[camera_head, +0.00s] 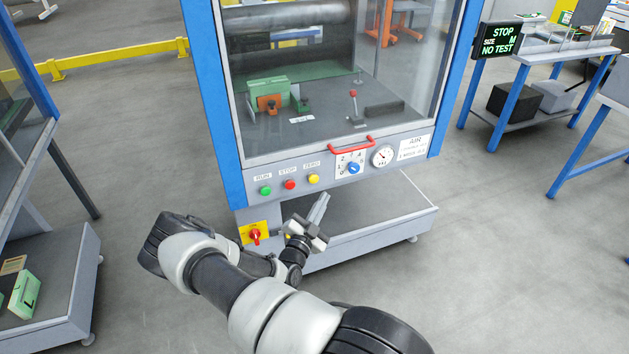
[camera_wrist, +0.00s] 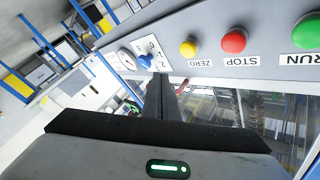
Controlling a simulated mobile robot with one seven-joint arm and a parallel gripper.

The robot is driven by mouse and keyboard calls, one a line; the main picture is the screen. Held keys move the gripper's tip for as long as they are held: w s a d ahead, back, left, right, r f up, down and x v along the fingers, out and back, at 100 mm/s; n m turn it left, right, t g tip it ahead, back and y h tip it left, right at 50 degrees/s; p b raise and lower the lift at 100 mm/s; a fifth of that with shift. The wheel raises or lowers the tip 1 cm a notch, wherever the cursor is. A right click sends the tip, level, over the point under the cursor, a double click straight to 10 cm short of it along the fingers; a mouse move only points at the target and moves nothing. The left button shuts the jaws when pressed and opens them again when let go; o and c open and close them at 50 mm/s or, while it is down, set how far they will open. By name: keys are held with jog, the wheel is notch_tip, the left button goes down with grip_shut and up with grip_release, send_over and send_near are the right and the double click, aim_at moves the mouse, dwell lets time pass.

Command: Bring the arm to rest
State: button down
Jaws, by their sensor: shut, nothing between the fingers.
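My gripper (camera_head: 320,209) is in front of the lower front of a blue-framed machine (camera_head: 215,110), below its button panel, and points up and away. Its fingers are together with nothing between them. In the wrist view the shut fingers (camera_wrist: 161,95) stand up from the dark gripper body, and the machine's panel (camera_wrist: 215,60) lies beyond them. My arm bends across the bottom of the head view. I cannot tell from the head view whether the gripper touches the machine; a gap seems to lie between them.
The panel carries a green button (camera_head: 266,190), red button (camera_head: 290,184), yellow button (camera_head: 313,179), blue dial (camera_head: 354,168) and gauge (camera_head: 382,156). A red handle (camera_head: 351,144) and red-yellow switch (camera_head: 255,235) stick out. A grey shelf (camera_head: 60,285) stands left.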

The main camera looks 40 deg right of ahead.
dwell(0.3)
jog(key=s+a+r+m+g+y, duration=0.2)
jog(key=s+r+m+g, duration=0.3)
jog(key=m, duration=0.5)
jog(key=s+a+r+m+g+y, duration=0.1)
jog(key=s+a+r+m+g, duration=0.2)
jog(key=r+m, duration=0.6)
jog(key=s+a+r+m+g+y, duration=0.15)
jog(key=s+r+m+g, duration=0.3)
jog(key=m, duration=0.75)
jog(key=s+a+r+m+t+y, duration=0.4)
jog(key=s+a+r+m+y, duration=0.15)
jog(key=a+r+m, duration=0.5)
jog(key=s+a+r+m+t+y, duration=0.45)
jog(key=a+r+m+y, duration=0.25)
jog(key=a+m, duration=0.5)
notch_tip(320, 180, up, 18)
jog(key=a+p, duration=0.1)
jog(key=p, duration=1.7)
jog(key=shift+s+r, duration=0.15)
jog(key=shift+s, duration=0.15)
